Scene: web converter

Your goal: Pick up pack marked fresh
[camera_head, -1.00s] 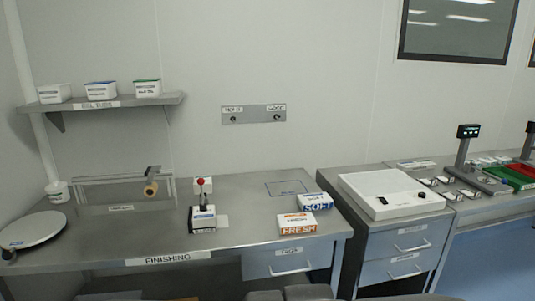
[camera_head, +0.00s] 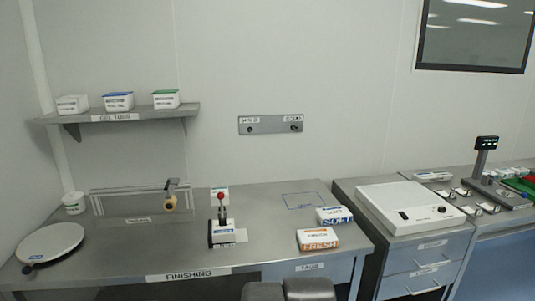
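The pack marked FRESH (camera_head: 318,239) is a white box with an orange label band. It lies flat near the front right of the grey finishing table (camera_head: 110,255). A similar pack marked SOFT (camera_head: 335,215), white with blue, lies just behind it and to its right. Dark grey rounded parts at the bottom edge of the picture, below the FRESH pack, look like part of my own arm. My gripper's fingers cannot be made out.
A small press with a red knob (camera_head: 221,197) stands left of the packs. A round white plate (camera_head: 50,242) is at the far left. A white flat device (camera_head: 410,207) sits on the drawer unit at right. A shelf (camera_head: 120,115) holds three tubs.

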